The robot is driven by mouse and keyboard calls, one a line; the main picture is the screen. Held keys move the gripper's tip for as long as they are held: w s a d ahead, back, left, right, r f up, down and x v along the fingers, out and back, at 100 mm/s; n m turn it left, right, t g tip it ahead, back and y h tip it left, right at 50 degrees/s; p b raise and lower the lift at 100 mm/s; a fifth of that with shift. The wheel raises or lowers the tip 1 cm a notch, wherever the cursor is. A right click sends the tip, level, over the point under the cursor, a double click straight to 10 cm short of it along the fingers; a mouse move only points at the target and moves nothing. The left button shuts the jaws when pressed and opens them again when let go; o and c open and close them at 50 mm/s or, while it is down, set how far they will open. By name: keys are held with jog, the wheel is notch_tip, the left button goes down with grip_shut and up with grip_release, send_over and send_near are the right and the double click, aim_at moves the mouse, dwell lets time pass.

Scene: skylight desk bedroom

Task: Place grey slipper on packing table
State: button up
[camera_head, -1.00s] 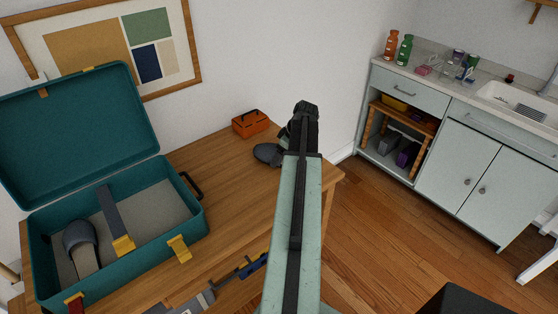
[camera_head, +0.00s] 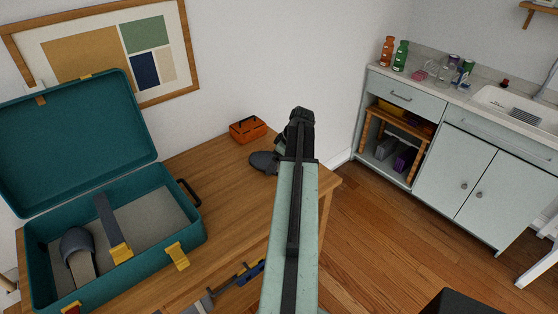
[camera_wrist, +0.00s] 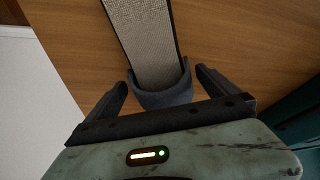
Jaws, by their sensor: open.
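A grey slipper (camera_head: 263,161) lies on the wooden table (camera_head: 232,205) near its back right, beyond the open suitcase. In the wrist view, the same slipper shows its pale ribbed sole (camera_wrist: 143,38) and dark grey band. My gripper (camera_wrist: 162,80) is open, with one finger on each side of the band. The slipper appears to rest on the wood. My arm hides part of the gripper and slipper in the head view. A second grey slipper (camera_head: 77,248) lies inside the teal suitcase.
The open teal suitcase (camera_head: 188,222) fills the left of the table. An orange toolbox (camera_head: 248,129) stands behind the slipper by the wall. A blue and grey tool (camera_head: 240,279) lies at the front. The tabletop between suitcase and slipper is clear.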

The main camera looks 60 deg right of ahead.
jog(key=p+v, duration=0.9)
jog(key=v, duration=0.2)
